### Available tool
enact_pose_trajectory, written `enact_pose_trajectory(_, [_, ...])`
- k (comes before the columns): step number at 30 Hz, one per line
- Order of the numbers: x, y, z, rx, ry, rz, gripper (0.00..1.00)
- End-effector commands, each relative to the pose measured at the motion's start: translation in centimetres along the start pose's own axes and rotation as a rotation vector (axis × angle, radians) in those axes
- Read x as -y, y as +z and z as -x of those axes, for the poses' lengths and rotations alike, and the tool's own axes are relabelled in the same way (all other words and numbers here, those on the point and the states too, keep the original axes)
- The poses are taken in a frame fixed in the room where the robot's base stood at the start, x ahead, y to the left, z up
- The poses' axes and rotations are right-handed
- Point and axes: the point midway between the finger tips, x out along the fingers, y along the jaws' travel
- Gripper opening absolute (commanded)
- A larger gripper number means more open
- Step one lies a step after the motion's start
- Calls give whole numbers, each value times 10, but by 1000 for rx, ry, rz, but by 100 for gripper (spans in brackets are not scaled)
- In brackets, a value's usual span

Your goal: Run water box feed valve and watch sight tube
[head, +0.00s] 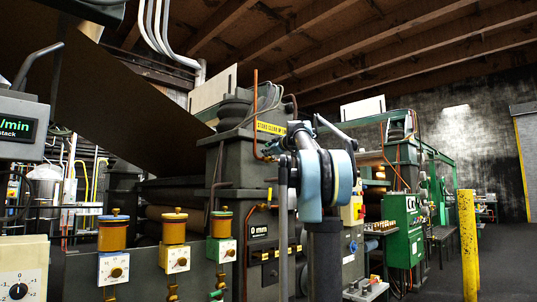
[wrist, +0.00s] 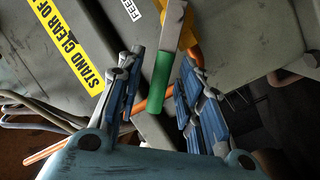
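A lever with a green grip (wrist: 160,82) sits between the fingers of my gripper (wrist: 161,66) in the wrist view. It is beside a plate with a partly cut-off label starting "FEE" (wrist: 132,10), so it may be the feed valve. My blue-padded fingers stand apart on both sides of the grip, with a visible gap at the right. In the head view my arm hides most of the area around this lever. I cannot pick out a sight tube in either view.
A yellow "STAND CLEAR" strip (wrist: 77,50) and an orange pipe (wrist: 60,147) lie close to my gripper. A yellow post (head: 468,245) stands at right by open floor.

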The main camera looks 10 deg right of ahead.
Motion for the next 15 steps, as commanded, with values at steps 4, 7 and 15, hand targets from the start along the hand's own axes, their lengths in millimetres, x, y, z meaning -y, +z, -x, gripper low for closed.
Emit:
enact_pose_trajectory(4, [0,0,-6,0,0,0,34])
enact_pose_trajectory(7, [0,0,-6,0,0,0,34])
enact_pose_trajectory(15, [0,0,-6,0,0,0,9])
